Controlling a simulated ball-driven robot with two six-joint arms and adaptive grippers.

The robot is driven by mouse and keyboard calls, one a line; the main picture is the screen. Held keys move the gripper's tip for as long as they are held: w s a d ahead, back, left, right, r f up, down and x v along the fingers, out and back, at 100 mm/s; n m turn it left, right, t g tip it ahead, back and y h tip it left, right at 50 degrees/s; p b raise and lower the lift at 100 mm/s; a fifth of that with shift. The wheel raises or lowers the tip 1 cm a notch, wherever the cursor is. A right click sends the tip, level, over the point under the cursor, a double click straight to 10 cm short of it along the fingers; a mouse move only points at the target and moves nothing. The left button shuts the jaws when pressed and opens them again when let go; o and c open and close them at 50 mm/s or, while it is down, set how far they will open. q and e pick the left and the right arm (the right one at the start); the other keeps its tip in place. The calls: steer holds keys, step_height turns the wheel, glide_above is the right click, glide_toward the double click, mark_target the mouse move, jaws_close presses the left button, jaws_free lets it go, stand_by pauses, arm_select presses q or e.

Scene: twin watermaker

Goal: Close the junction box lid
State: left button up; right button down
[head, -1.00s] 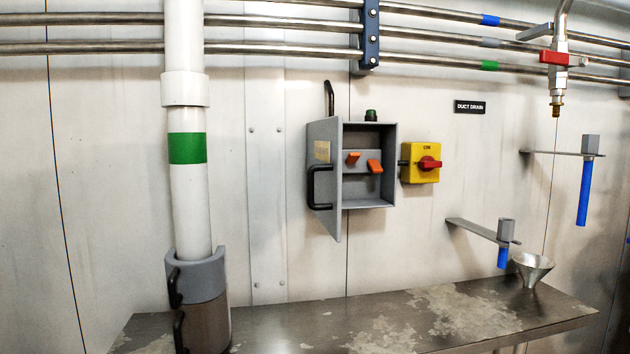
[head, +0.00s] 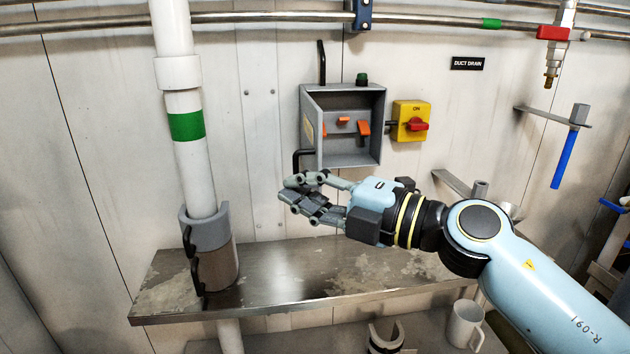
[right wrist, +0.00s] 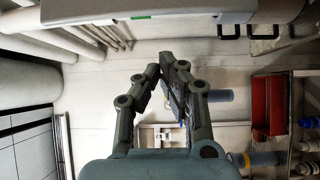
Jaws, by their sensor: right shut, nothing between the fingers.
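The grey junction box (head: 371,155) is on the wall in the head view. Its lid (head: 311,128) is hinged at the left side and stands open, swung out from the wall. A black handle (head: 297,160) is on the lid. Orange levers (head: 363,128) show inside the box. My right gripper (head: 289,192) is shut and empty, just below the lid and its handle in the picture. I cannot tell whether it touches the handle; a gap seems to show. In the right wrist view my right gripper's fingers (right wrist: 166,68) are drawn together. My left gripper is not in view.
A yellow switch with a red knob (head: 411,121) is right of the box. A white pipe (head: 174,90) with a grey collar (head: 207,235) rises at the left. A metal shelf (head: 262,272) runs below, and a white mug (head: 465,324) stands lower down.

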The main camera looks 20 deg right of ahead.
steer(key=w+p, duration=0.1)
steer(key=w, duration=0.4)
steer(key=shift+w+d, duration=0.1)
stand_by(0.3)
steer(key=shift+d, duration=0.15)
